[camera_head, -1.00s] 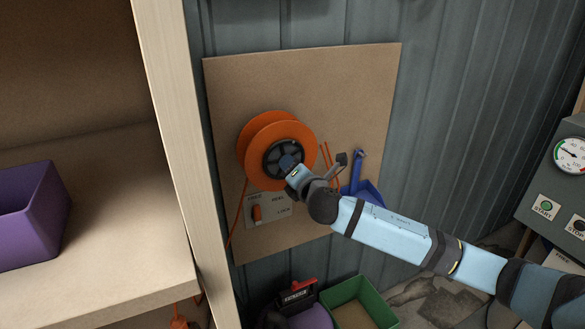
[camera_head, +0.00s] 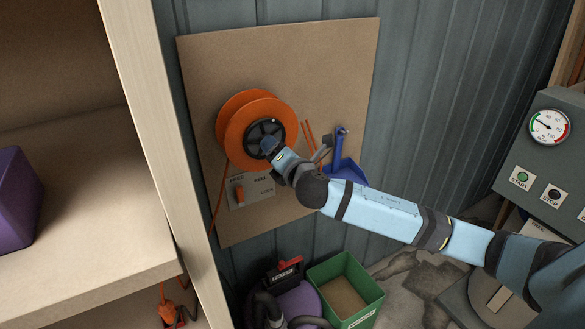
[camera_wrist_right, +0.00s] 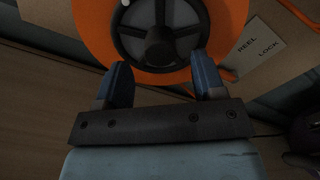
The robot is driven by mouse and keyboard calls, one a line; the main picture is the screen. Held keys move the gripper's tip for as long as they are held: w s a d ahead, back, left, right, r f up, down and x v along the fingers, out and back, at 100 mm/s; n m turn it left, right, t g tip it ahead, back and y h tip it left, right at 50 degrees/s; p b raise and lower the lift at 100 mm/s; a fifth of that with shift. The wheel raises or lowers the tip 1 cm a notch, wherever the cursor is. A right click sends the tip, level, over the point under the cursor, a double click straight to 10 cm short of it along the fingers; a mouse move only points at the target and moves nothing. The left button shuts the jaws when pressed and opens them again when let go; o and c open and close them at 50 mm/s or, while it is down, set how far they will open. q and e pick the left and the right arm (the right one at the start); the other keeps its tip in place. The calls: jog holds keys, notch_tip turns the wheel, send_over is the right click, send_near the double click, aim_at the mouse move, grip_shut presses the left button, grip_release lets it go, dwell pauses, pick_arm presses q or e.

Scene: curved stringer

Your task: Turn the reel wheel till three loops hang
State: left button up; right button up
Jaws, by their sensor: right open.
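The orange reel wheel (camera_head: 240,118) is mounted on a tan board (camera_head: 330,70) on the wall, with a dark spoked hub (camera_head: 265,133). My right gripper (camera_head: 271,147) is in front of the hub's lower part. In the right wrist view, my right gripper (camera_wrist_right: 158,80) has its two blue fingers apart, one on each side below the hub (camera_wrist_right: 158,30); I cannot tell whether they touch it. An orange cord (camera_head: 220,195) hangs from the reel's left side, and short orange strands (camera_head: 309,136) show at its right. My left gripper is out of view.
A blue dustpan (camera_head: 344,165) hangs at right. A wooden shelf post (camera_head: 160,150) stands close on the left. Below are a green bin (camera_head: 372,288) and a purple vacuum (camera_head: 300,304); a gauge panel (camera_head: 550,150) is at right.

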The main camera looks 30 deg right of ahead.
jog(key=s+b, duration=0.2)
jog(key=s, duration=0.9)
jog(key=shift+s+a+b, duration=0.2)
jog(key=shift+a+b, duration=0.05)
jog(key=shift+b, duration=0.05)
